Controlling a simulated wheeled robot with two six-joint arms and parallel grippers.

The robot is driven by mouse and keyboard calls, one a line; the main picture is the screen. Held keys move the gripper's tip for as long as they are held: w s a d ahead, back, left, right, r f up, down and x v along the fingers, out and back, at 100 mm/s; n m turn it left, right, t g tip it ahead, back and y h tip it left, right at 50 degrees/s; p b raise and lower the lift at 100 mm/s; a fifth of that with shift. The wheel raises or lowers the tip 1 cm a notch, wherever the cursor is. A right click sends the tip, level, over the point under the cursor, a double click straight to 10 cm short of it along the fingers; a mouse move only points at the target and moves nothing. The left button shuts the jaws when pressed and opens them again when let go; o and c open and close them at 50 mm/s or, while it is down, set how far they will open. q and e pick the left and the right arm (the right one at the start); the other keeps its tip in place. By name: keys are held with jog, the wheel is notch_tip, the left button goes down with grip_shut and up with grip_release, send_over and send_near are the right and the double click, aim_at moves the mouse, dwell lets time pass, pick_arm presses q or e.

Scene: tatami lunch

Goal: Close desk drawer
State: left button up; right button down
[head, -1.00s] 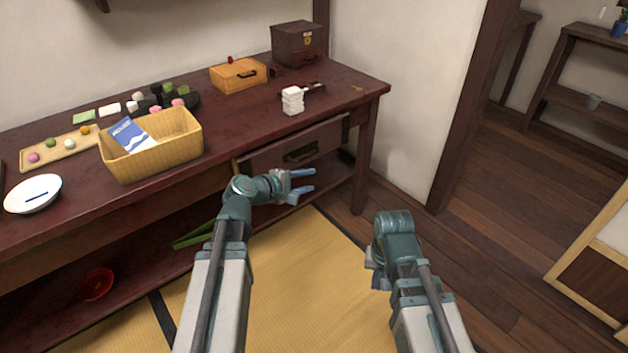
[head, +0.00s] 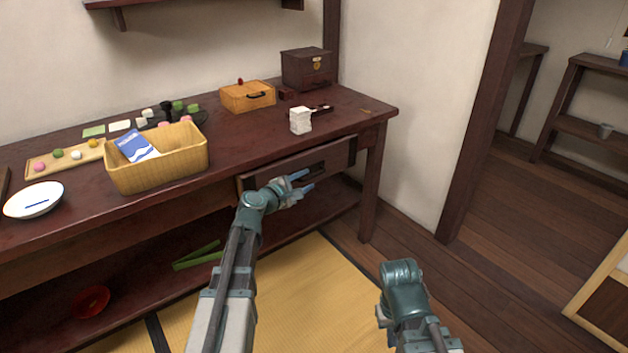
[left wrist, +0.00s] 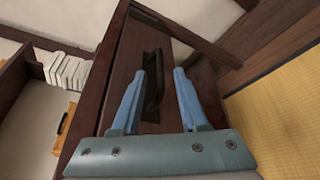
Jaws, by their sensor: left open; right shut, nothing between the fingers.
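The desk drawer (head: 338,158) is in the desk's front, below the top at the right. Its front appears to stand a little out from the desk. Its dark handle also shows in the left wrist view (left wrist: 153,88). My left gripper (head: 308,181) is open at the drawer front, its fingers pointing at it. In the left wrist view the handle appears between the two fingers; I cannot tell whether they touch it. My right gripper (head: 382,317) is low at the right, mostly hidden by its own wrist, shut and empty, away from the desk.
The desktop (head: 232,158) carries a woven basket (head: 160,176), a white plate (head: 34,200), an orange box (head: 247,97), a dark box (head: 306,69) and a white stack (head: 300,120). A red bowl (head: 90,301) is on the lower shelf. The tatami floor (head: 290,300) is clear.

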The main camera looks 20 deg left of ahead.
aim_at(314, 176)
pick_arm(q)
jog(key=shift+b+x, duration=0.4)
jog(key=shift+x, duration=2.15)
grip_shut()
